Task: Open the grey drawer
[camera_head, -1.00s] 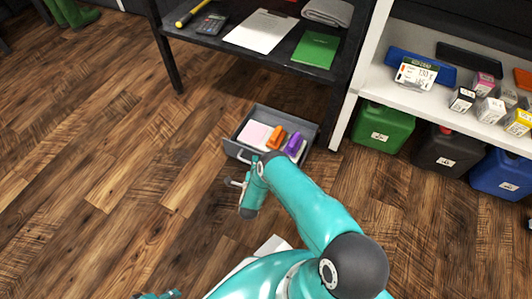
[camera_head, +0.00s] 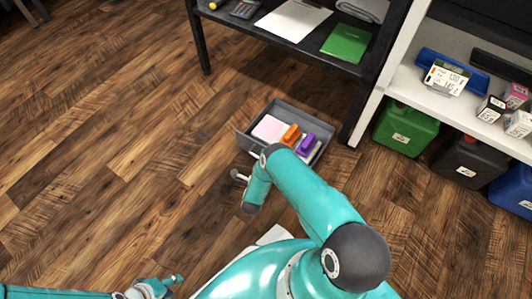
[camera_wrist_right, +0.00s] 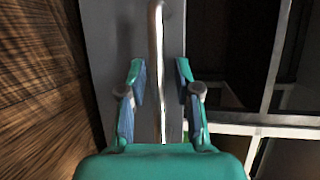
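The grey drawer (camera_head: 244,141) stands pulled out low under the black table, its inside open to view. It holds a pink pad (camera_head: 270,128), an orange item (camera_head: 291,135) and a purple item (camera_head: 306,144). In the right wrist view, the drawer's metal bar handle (camera_wrist_right: 156,70) runs between the two fingers of my right gripper (camera_wrist_right: 160,88). Those fingers are apart, with gaps beside the bar. In the head view, my right arm hides the right gripper and part of the drawer front. My left gripper (camera_head: 174,286) is empty, fingers apart, low over the floor.
The black table (camera_head: 288,46) carries a green book (camera_head: 346,43) and paper. Right of the drawer is a white shelf unit (camera_head: 424,108) with green (camera_head: 405,128), black (camera_head: 466,160) and blue (camera_head: 514,188) canisters. The wooden floor on the left is clear.

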